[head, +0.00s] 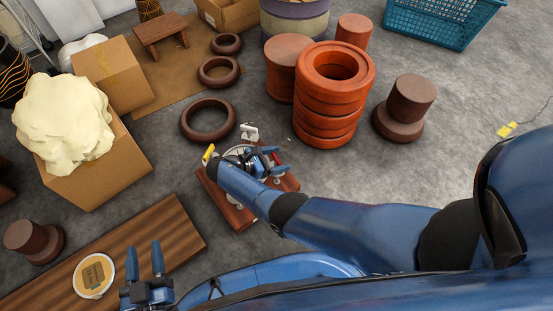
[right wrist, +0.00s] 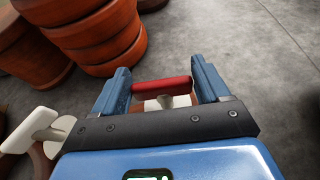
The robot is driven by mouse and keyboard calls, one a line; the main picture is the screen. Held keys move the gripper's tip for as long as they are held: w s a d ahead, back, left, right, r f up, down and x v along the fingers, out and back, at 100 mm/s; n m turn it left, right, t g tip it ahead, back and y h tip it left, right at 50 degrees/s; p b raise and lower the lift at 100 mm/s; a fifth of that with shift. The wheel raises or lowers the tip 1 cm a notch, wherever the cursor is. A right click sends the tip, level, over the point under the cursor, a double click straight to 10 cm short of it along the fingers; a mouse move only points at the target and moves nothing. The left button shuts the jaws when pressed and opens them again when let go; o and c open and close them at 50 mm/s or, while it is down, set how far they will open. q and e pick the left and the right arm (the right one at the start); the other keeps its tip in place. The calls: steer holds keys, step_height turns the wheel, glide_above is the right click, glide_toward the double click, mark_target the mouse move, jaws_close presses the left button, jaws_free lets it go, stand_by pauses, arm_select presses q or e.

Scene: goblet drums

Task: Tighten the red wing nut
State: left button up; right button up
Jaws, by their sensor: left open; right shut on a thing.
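The red wing nut (right wrist: 162,86) lies crosswise between the fingers of my right gripper (right wrist: 160,70) in the right wrist view, on a pale stem. That gripper is shut on it. In the head view my right gripper (head: 275,160) is over a reddish wooden base (head: 232,211) with a round metal-rimmed piece, and my arm hides much of it. A white wing nut (head: 250,132) stands at the far side and a yellow wing nut (head: 208,152) at the left. The white one also shows in the right wrist view (right wrist: 30,129). My left gripper (head: 144,260) is open and empty.
A stack of orange-red rings (head: 327,110) stands just behind and right of the base. A dark ring (head: 207,120) lies behind it.

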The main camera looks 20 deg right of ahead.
steer(key=o, duration=1)
steer(key=shift+d, duration=0.1)
steer(key=shift+c, duration=0.2)
steer(key=v, duration=1)
steer(key=shift+a+r+p, duration=0.15)
steer(key=shift+a+p, duration=0.2)
steer(key=shift+a, duration=0.05)
